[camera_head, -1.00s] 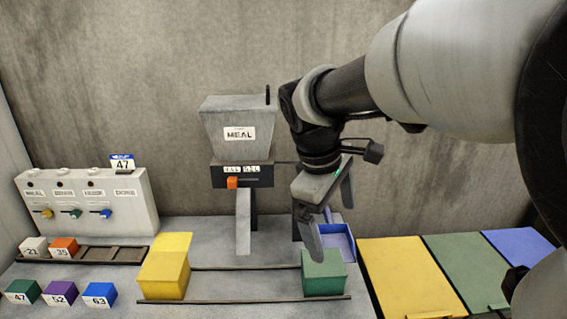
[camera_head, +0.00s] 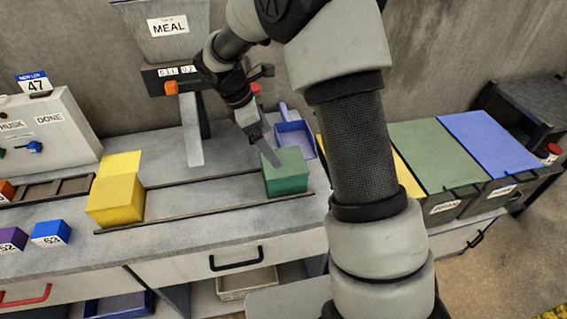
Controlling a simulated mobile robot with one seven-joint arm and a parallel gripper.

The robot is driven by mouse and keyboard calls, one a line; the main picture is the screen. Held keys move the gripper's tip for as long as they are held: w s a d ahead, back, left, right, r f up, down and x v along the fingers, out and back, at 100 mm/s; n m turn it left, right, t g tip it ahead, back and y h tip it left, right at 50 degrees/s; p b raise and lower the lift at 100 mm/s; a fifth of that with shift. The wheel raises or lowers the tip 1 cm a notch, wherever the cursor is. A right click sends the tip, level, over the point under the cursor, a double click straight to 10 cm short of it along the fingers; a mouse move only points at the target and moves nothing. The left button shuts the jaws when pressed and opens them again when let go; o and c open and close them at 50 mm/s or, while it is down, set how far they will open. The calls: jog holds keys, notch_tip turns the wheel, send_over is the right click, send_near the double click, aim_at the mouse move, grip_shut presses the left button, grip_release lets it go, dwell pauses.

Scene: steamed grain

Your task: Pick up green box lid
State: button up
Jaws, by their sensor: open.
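A small green box (camera_head: 286,176) sits on the rails on the counter, with its top face showing. My gripper (camera_head: 268,148) hangs just behind and above its left top edge. One finger shows clearly, reaching down to or just behind that edge; contact cannot be told. The other finger is mostly hidden, and I see nothing held in the open gripper. A large flat green lid (camera_head: 434,154) covers the middle bin at the right, lying level between a yellow lid (camera_head: 408,178) and a blue lid (camera_head: 490,140). My arm hides most of the yellow lid.
A yellow box (camera_head: 116,201) with a raised flap stands left on the rails. A blue scoop-like tray (camera_head: 295,138) lies behind the green box. The MEAL hopper (camera_head: 168,75) stands behind. The rails between the boxes are clear.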

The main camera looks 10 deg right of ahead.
aim_at(283, 161)
jog(key=x, duration=0.7)
jog(key=shift+s+d+f, duration=0.15)
jog(key=shift+d+f, duration=0.05)
jog(key=shift+f, duration=0.05)
jog(key=shift+r, duration=0.1)
jog(key=c, duration=0.9)
